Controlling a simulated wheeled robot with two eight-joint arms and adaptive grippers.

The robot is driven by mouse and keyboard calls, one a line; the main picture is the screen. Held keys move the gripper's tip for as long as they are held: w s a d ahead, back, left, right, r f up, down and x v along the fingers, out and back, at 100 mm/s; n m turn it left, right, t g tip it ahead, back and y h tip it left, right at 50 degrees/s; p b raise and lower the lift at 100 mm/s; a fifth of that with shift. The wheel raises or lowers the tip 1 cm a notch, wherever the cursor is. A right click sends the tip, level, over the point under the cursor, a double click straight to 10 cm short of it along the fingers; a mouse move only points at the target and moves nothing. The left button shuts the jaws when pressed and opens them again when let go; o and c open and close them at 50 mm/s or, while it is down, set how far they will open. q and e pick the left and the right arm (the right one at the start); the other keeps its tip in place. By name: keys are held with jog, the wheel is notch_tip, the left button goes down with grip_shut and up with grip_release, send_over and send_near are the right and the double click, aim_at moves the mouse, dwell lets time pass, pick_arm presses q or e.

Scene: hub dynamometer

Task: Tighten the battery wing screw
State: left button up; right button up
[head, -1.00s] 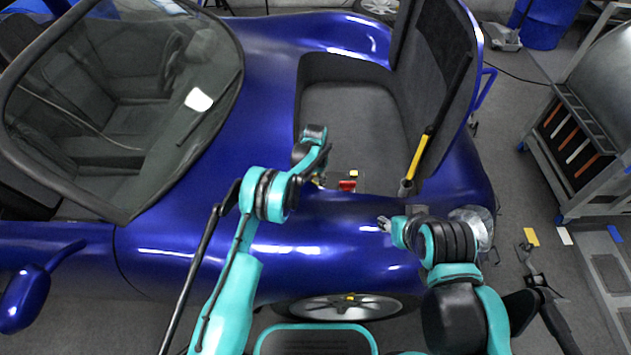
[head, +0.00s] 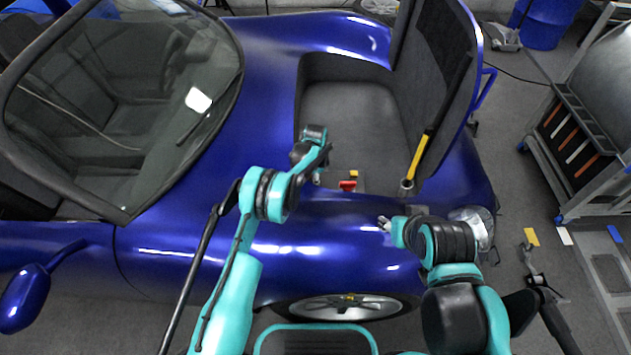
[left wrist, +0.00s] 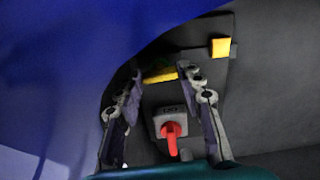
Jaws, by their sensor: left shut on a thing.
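My left gripper (head: 317,180) reaches down into the open trunk of the blue car, at its near side. In the left wrist view its two fingers (left wrist: 160,78) stand either side of a yellow bar, which I take for the wing screw (left wrist: 160,76), and are shut on it. The finger ends partly hide it. A red handle (left wrist: 172,138) on a grey block sits beside the fingers, apart from them; it also shows in the head view (head: 347,185). My right gripper (head: 385,224) is over the car's rear fender, too small to tell its opening.
A yellow block (left wrist: 221,47) sits on the dark panel near the wing screw. The raised trunk lid (head: 436,85) and a yellow strut (head: 418,156) stand right of the opening. A cart (head: 575,150) stands at the right.

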pick_arm(q)
jog(key=shift+m, duration=0.5)
jog(key=o, duration=1.2)
jog(key=shift+c, duration=0.2)
jog(key=shift+r, duration=0.1)
notch_tip(320, 180, up, 12)
